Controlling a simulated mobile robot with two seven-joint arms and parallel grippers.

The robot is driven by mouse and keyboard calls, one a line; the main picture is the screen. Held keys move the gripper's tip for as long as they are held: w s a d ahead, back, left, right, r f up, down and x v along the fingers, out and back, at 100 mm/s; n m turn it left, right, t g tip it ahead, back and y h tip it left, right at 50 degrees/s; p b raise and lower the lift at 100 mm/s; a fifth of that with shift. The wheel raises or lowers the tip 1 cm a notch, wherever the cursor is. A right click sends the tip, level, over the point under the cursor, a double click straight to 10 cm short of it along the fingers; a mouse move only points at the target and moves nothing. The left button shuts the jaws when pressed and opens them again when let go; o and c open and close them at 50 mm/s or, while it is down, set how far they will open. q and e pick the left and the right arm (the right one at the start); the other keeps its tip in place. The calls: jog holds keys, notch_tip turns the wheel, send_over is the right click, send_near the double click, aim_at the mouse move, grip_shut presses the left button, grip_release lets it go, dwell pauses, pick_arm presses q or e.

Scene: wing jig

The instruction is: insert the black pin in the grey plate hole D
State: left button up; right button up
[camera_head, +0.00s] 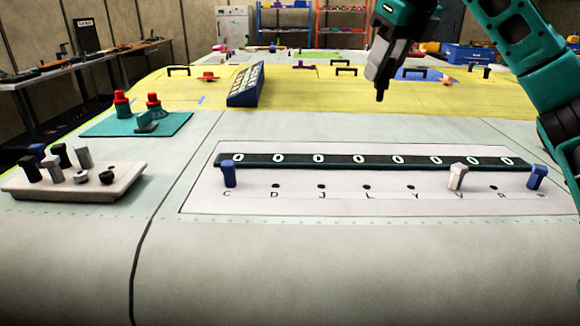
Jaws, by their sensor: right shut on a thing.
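The black pin (380,92) points downward from my right gripper (384,70), which is shut on it. They are in the air above and behind the grey plate (330,205), over the yellow area in the picture. Hole D (275,186) shows as an empty dark hole in the plate's lettered row, just right of hole C, where a blue pin (229,175) stands. The holes at J, L and Y look empty. A white pin (457,177) stands at V and another blue pin (537,177) at the right end. My left gripper is out of view.
A black strip with white rings (370,160) runs behind the hole row. A pale block (120,184) with several pins stands at the left. Red-topped items (122,103) and a teal piece (150,121) sit on a teal mat (102,126). The surface before the plate is clear.

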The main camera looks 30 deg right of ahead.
jog(key=w+a+f+n+y, duration=0.1)
jog(key=w+a+f+n, duration=0.3)
jog(key=a, duration=0.4)
jog(key=w+a+f+n+y, duration=0.1)
jog(key=w+a+f+n, duration=0.1)
jog(key=w+a+f, duration=0.45)
pick_arm(q)
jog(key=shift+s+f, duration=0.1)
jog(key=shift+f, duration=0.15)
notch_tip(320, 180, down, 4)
jog(key=b, duration=0.4)
pick_arm(e)
notch_tip(320, 180, down, 6)
jog(key=s+a, duration=0.1)
jog(key=shift+s+a+f+g, duration=0.25)
jog(key=shift+s+a+g, duration=0.05)
jog(key=shift+s+g, duration=0.1)
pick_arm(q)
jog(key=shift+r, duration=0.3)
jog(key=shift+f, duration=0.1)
pick_arm(e)
jog(key=shift+f, duration=0.15)
